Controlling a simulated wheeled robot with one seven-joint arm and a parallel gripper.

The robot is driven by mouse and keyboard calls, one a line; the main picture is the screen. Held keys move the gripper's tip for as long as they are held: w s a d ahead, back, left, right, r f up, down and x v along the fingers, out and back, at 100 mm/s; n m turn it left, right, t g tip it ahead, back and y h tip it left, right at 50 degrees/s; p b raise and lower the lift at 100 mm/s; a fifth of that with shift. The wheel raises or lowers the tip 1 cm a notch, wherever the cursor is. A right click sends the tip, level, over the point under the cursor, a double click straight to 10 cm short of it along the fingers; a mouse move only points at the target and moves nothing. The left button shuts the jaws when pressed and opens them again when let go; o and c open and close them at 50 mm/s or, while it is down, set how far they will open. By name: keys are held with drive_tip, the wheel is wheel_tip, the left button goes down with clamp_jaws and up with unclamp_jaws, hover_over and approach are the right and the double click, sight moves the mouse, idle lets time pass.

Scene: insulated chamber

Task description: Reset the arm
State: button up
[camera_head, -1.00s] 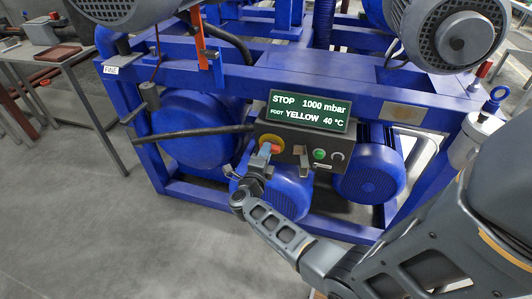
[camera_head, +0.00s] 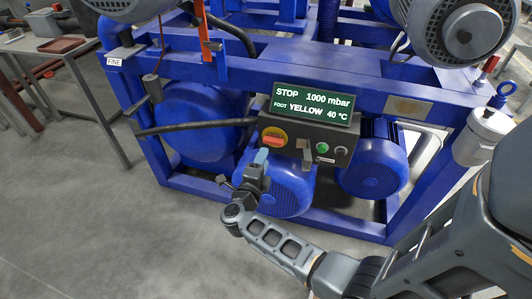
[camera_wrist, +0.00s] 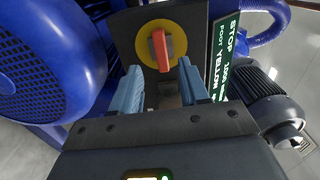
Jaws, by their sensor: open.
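My gripper (camera_head: 257,160) is in front of the control box on the blue pump frame. In the wrist view its two blue fingers (camera_wrist: 157,88) are apart with nothing held between them. Beyond the fingertips is a red rotary handle (camera_wrist: 160,50) on a yellow disc; it also shows in the head view (camera_head: 273,141), just above and right of the fingers. The fingers look apart from the handle. My arm reaches in from the lower right, bent at the elbow.
The control box (camera_head: 330,146) carries a green button (camera_head: 323,148) and a display (camera_head: 313,103) reading STOP, 1000 mbar, YELLOW, 40 °C. A black hose (camera_head: 195,126) and blue motors lie close by. A metal table (camera_head: 75,56) stands at left. The grey floor (camera_head: 90,225) at lower left is clear.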

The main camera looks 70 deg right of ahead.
drive_tip(key=shift+a, duration=0.45)
drive_tip(key=shift+s, duration=0.1)
drive_tip(key=s+a+r+n+t+y, duration=0.4)
drive_tip(key=s+a+r+n+y, duration=0.2)
drive_tip(key=a+n, duration=0.4)
drive_tip(key=s+a+r+n+t+y, duration=0.4)
drive_tip(key=s+a+r+n+y, duration=0.2)
drive_tip(key=a+n, duration=0.4)
drive_tip(key=s+a+r+n+t+y, duration=0.5)
drive_tip(key=s+a+r+n, duration=0.3)
drive_tip(key=n, duration=0.6)
drive_tip(key=s+a+y, duration=0.1)
drive_tip(key=s+a, duration=0.1)
drive_tip(key=a, duration=0.1)
drive_tip(key=shift+r+n, duration=0.25)
drive_tip(key=shift+n, duration=0.15)
